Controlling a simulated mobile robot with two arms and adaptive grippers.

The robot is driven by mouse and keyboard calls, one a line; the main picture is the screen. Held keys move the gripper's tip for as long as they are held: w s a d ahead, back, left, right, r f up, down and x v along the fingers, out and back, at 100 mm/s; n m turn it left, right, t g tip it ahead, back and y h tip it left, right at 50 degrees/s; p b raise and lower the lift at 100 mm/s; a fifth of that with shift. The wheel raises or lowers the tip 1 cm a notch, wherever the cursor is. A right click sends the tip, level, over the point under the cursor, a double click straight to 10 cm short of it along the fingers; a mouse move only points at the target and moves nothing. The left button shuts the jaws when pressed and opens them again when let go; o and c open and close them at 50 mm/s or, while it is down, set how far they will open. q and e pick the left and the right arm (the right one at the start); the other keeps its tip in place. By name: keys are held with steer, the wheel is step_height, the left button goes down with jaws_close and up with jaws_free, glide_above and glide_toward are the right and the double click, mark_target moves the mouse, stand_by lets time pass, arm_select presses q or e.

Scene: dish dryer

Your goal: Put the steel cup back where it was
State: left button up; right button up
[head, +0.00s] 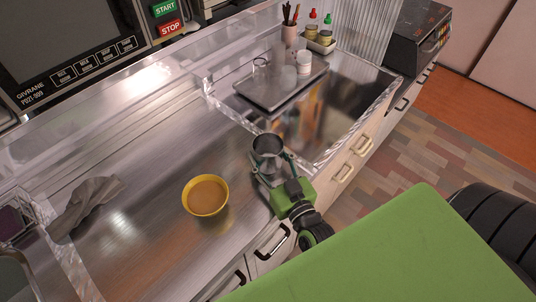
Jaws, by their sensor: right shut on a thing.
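The steel cup (268,145) is in the head view, upright, with its open rim facing up. My right gripper (269,163) is shut around the cup near the counter's front edge, left of the sink basin. I cannot tell whether the cup's base touches the counter. The gripper's fingers hide part of the cup's lower side. My left gripper is not in view.
A yellow bowl (205,196) with brown contents stands on the steel counter (150,170). A grey cloth (84,205) lies at the left. A tray (262,97) with glasses spans the sink (335,105). Counter behind the bowl is clear.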

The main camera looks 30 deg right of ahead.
steer(key=o, duration=1)
steer(key=shift+f, duration=0.2)
steer(key=shift+c, duration=0.2)
steer(key=o, duration=0.4)
steer(key=shift+r, duration=0.1)
steer(key=s, duration=0.3)
steer(key=s+b, duration=0.1)
steer(key=s, duration=0.6)
steer(key=shift+s+a, duration=0.35)
steer(key=shift+s, duration=0.05)
steer(key=shift+s+r, duration=0.1)
steer(key=shift+s, duration=0.5)
